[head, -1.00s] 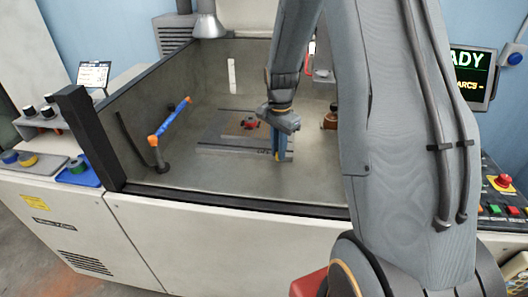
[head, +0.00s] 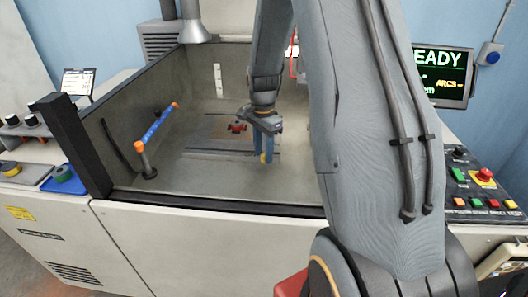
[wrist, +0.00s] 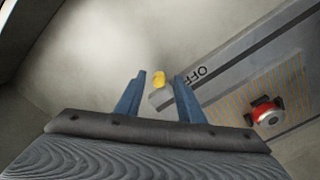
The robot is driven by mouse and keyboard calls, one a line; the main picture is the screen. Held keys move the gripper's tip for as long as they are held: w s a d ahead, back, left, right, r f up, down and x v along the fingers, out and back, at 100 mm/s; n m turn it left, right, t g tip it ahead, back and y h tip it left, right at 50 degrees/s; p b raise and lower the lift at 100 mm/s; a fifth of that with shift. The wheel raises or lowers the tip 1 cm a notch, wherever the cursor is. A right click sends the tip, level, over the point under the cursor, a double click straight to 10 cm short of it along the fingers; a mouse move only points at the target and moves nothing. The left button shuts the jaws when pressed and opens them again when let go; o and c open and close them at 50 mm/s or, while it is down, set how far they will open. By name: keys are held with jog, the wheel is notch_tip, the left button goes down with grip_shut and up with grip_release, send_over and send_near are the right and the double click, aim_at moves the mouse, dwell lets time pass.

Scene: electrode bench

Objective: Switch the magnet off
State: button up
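The magnet is a flat grey block (head: 218,154) on the tank floor, with a tan ruled top. In the wrist view the block (wrist: 232,92) carries the letters OFF on its side. A short grey lever with a yellow tip (wrist: 160,78) sticks out by the letters. My gripper (head: 266,158) is down in the tank at the block's right end, fingers pointing down. In the wrist view its two blue fingers (wrist: 160,92) stand apart, one on each side of the lever, with visible gaps.
A red round part (wrist: 265,112) sits on the block's top. An orange and blue nozzle arm (head: 155,125) stands left in the tank. Tank walls and a dark front rail (head: 215,204) surround the space. A button panel (head: 480,190) is at the right.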

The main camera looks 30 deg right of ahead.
aim_at(263, 155)
jog(key=shift+r+b, duration=1.05)
jog(key=shift+r, duration=2.85)
